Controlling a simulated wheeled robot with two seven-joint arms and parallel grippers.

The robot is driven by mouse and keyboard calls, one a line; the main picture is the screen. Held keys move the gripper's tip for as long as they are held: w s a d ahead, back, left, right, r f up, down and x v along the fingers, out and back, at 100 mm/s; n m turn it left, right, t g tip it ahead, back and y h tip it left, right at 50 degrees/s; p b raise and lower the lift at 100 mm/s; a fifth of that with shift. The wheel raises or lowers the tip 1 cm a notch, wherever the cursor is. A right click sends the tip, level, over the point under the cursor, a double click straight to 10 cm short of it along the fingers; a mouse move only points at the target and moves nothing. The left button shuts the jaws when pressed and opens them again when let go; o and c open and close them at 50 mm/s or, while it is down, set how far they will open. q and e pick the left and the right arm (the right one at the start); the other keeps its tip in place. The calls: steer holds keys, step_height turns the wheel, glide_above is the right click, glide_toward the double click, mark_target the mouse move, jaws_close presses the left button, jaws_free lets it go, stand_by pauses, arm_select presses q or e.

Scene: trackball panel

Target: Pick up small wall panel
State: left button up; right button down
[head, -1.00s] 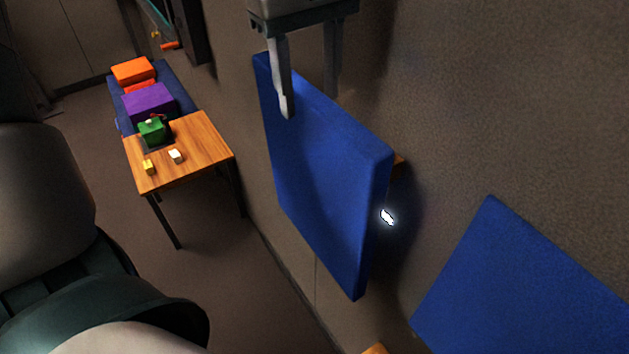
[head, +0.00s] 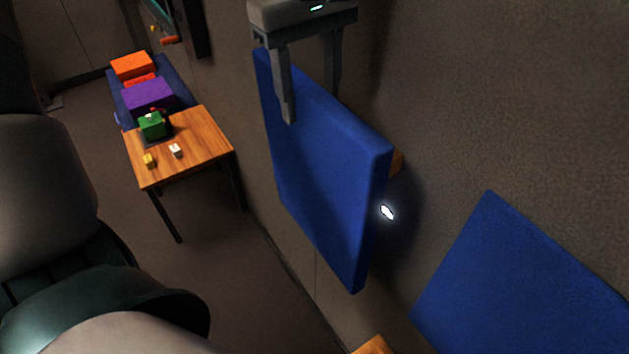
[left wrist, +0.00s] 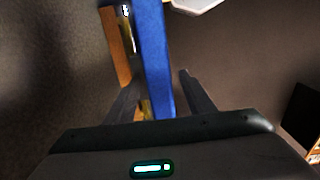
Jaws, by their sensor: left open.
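The small wall panel (head: 325,175) is a blue, thick, tilted slab standing out from the wall. In the left wrist view the blue panel (left wrist: 153,55) shows as a narrow strip between the fingers. My left gripper (head: 310,105) is open at the panel's upper edge, one finger in front of its face and the other behind it. In the left wrist view the jaws (left wrist: 158,80) straddle the edge, with gaps on both sides. The rear fingertip is partly hidden by the panel in the head view. My right gripper is not in view.
A brown wooden piece (head: 398,162) shows behind the panel. A larger blue panel (head: 530,280) is at lower right. A wooden table (head: 195,145) with small blocks stands at left, near a purple block (head: 148,93). Floor between is clear.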

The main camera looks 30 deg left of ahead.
arm_select(q)
jaws_close()
stand_by(1.4)
